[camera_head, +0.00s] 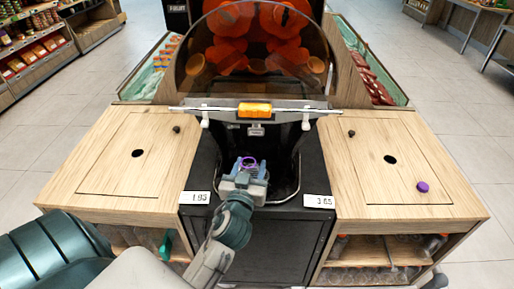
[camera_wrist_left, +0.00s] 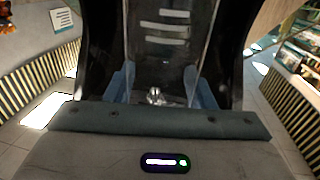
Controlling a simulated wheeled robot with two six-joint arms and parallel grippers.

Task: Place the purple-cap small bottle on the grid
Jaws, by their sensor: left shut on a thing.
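My left gripper (camera_head: 249,168) is at the dark recess below the orange juicer's tap, in the middle of the head view. It is shut on the small bottle, of which a purple ring (camera_head: 249,162) shows between the fingers. In the left wrist view the gripper (camera_wrist_left: 156,90) has its blue-grey fingers on either side of a see-through shape, with a shiny metal part (camera_wrist_left: 155,95) behind. The grid is not clear to see; gripper and shadow cover the recess floor, and I cannot tell whether the bottle touches it. A purple cap (camera_head: 423,187) lies on the right wooden counter.
The juicer (camera_head: 257,70) has a clear cover and a tap block (camera_head: 256,130) above my gripper. A metal rail (camera_head: 293,190) rims the recess. Price tags (camera_head: 195,197) stand at the front corners.

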